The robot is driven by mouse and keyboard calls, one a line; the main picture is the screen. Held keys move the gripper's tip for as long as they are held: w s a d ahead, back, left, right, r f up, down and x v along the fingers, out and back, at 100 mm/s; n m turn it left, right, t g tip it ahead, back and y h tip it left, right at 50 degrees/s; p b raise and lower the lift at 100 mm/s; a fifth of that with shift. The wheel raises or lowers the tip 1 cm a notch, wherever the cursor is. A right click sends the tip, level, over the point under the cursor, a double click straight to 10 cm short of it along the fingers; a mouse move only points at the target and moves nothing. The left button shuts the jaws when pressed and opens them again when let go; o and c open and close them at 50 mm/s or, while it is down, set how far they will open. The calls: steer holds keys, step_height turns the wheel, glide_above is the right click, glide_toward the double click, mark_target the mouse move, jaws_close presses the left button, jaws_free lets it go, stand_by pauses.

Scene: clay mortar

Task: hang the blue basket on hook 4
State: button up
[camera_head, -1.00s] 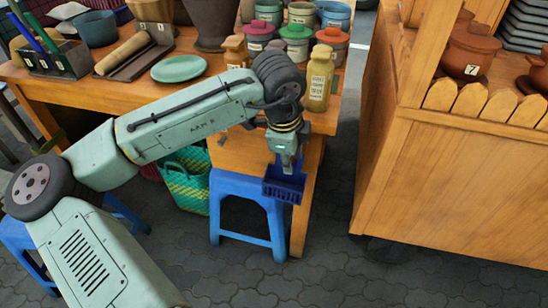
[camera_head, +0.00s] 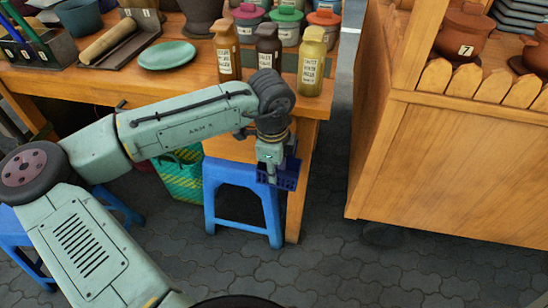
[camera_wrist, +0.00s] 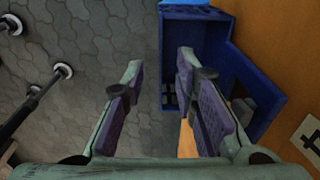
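The blue basket (camera_head: 290,178) is at the right end of the wooden table, just below my gripper (camera_head: 270,172). In the wrist view the basket (camera_wrist: 192,35) is right of centre, close against the orange wood. My gripper (camera_wrist: 160,95) has its two purple-padded fingers spread apart with a clear gap between them. The right finger overlaps the basket in the picture, and the left finger is clear of it. A white label reading 4 (camera_wrist: 309,138) is on the wood at the right. Grey pieces, perhaps the hook (camera_wrist: 243,108), show beside the basket; I cannot tell if it hangs there.
A blue stool (camera_head: 243,190) stands just left of the basket, with a green woven basket (camera_head: 182,175) behind it. Bottles (camera_head: 312,62) stand on the table's edge above. A wooden cart (camera_head: 440,165) stands to the right, across a paved gap.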

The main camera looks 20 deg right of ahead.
steer(key=f, duration=0.5)
steer(key=shift+w+d, duration=0.2)
steer(key=shift+w, duration=0.05)
steer(key=shift+c, duration=0.3)
steer(key=shift+r, duration=0.1)
jaws_close()
